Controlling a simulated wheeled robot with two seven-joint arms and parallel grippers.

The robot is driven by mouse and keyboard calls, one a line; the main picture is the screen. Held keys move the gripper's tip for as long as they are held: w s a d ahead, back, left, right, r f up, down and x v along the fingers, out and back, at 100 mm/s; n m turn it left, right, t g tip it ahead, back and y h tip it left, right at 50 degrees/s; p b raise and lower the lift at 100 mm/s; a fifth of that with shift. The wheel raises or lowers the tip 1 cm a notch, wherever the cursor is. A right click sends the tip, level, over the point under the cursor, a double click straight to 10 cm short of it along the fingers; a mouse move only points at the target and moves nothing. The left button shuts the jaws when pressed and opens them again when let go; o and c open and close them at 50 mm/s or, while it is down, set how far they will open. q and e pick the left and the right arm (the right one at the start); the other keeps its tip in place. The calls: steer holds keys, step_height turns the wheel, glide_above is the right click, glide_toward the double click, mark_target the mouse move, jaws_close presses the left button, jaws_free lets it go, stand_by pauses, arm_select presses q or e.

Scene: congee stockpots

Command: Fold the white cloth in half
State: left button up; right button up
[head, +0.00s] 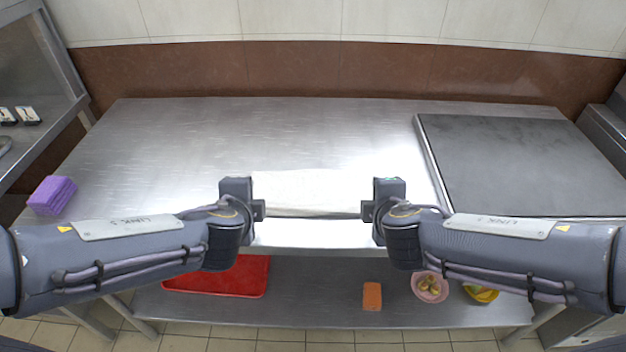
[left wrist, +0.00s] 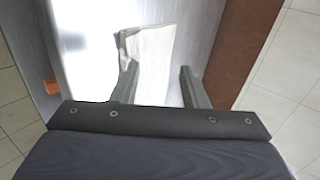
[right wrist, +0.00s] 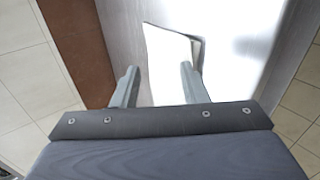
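The white cloth (head: 310,190) lies near the front edge of the steel table, between my two grippers. Its near edge looks slightly raised or doubled, but I cannot tell whether it is folded. My left gripper (head: 260,210) is at its left end. In the left wrist view, that gripper's fingers (left wrist: 157,70) are apart, with the cloth (left wrist: 152,50) beyond and between them. My right gripper (head: 367,210) is at its right end. In the right wrist view, its fingers (right wrist: 160,70) are also apart, with the cloth (right wrist: 168,60) between them. Contact with the cloth is unclear.
The steel table (head: 180,140) is clear behind the cloth. A purple block (head: 52,195) sits at the far left, and a dark flat slab (head: 520,160) at the right. The lower shelf holds a red tray (head: 225,280), an orange block (head: 372,296) and two bowls (head: 430,287).

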arm_select(q)
steer(key=s+r, duration=0.4)
steer(key=r, duration=0.1)
arm_select(e)
steer(key=s+r, duration=0.4)
steer(key=r, duration=0.1)
arm_select(q)
steer(key=shift+s, duration=0.1)
arm_select(e)
steer(key=shift+s, duration=0.1)
